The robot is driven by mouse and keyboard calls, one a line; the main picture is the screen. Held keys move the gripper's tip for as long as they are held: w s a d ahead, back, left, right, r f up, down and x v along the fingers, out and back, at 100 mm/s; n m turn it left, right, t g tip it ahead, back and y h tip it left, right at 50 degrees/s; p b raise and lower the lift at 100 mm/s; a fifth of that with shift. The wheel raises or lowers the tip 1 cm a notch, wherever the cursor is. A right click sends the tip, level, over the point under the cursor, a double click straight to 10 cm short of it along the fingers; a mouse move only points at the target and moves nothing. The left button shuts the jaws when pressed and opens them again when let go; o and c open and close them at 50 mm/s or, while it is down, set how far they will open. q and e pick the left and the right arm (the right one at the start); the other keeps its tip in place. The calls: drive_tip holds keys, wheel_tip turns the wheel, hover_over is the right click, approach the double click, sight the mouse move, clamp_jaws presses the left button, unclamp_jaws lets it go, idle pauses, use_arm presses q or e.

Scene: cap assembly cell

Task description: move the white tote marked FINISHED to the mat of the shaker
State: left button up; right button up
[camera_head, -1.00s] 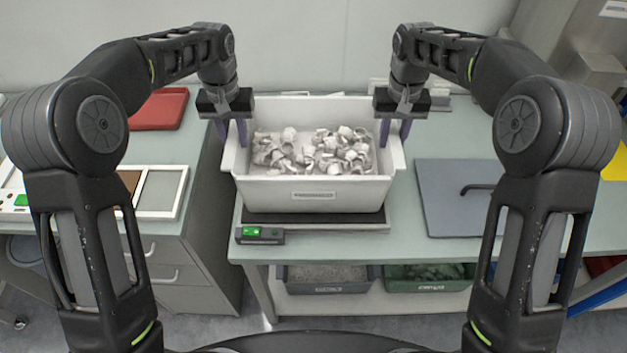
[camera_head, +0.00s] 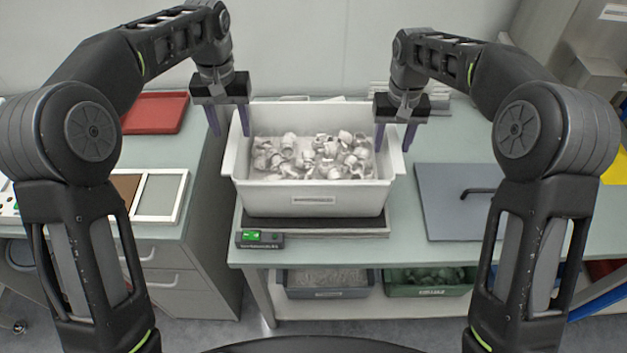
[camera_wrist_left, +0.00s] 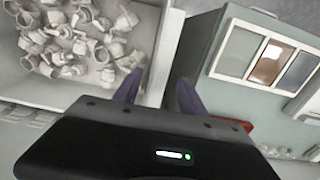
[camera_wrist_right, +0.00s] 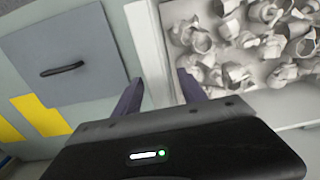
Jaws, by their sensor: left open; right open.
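The white tote (camera_head: 314,207) holds many pale caps and sits upright on a dark, low platform (camera_head: 330,227) on the bench. The label on its front is too small to read. My left gripper (camera_head: 229,133) is open at the tote's left rim, with the rim near its inner finger; the left wrist view shows the tote wall (camera_wrist_left: 155,50) by the fingertips. My right gripper (camera_head: 394,148) is open at the right rim; in the right wrist view the rim (camera_wrist_right: 152,50) lies between its fingers. Neither gripper is visibly closed on the tote.
A small unit with a green display (camera_head: 260,239) stands at the platform's front left. A flat grey-blue mat (camera_head: 450,217) with a black handle lies to the right. A red tray (camera_head: 155,112) and a framed panel (camera_head: 160,194) are on the left bench. Bins (camera_head: 430,285) stand underneath.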

use_arm(q)
drive_tip(key=shift+r, duration=1.2)
use_arm(e)
wheel_tip(320, 180, up, 8)
drive_tip(key=shift+f, duration=0.25)
use_arm(q)
drive_tip(key=shift+f, duration=0.1)
use_arm(e)
drive_tip(key=shift+f, duration=0.1)
